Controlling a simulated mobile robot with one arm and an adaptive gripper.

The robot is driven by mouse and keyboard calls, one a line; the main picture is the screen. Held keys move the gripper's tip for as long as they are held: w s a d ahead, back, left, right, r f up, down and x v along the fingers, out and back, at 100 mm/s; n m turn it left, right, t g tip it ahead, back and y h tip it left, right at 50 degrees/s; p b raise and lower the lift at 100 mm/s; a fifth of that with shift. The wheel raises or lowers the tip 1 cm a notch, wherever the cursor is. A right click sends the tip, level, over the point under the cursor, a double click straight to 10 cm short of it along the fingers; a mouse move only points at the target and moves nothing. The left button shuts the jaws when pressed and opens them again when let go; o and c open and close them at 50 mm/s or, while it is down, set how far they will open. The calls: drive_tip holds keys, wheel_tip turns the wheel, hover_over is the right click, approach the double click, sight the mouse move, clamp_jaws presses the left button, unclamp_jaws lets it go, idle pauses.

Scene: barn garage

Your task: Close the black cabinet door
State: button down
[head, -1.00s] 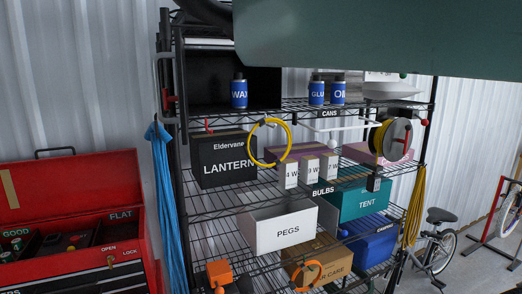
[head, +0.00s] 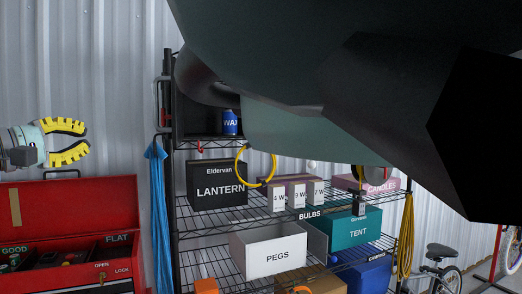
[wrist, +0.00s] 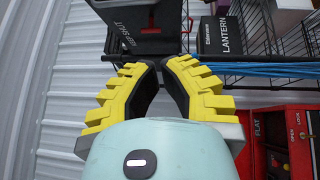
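The black cabinet (head: 190,112) sits on the top shelf of the wire rack, its right part hidden behind my arm. Its door (head: 165,95) appears to stand open at the left side, seen nearly edge-on. In the wrist view a dark panel with a red part and small white lettering, likely this door (wrist: 150,43), lies just beyond the fingertips. My gripper (head: 87,141) has yellow-padded fingers and is open and empty. It is left of the rack and above the red toolbox, apart from the door. The gripper also shows in the wrist view (wrist: 158,64).
The open red toolbox (head: 120,215) is below my gripper. A blue WAX can (head: 230,122) stands at the cabinet's front. The lantern box (head: 215,188) is below. The corrugated wall (head: 90,60) is close behind.

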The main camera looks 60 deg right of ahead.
drive_tip(key=s+d+r+p, duration=0.1)
drive_tip(key=s+d+p, duration=0.1)
drive_tip(key=d+p, duration=0.8)
drive_tip(key=shift+d+r, duration=0.35)
drive_tip(key=shift+d, duration=0.9)
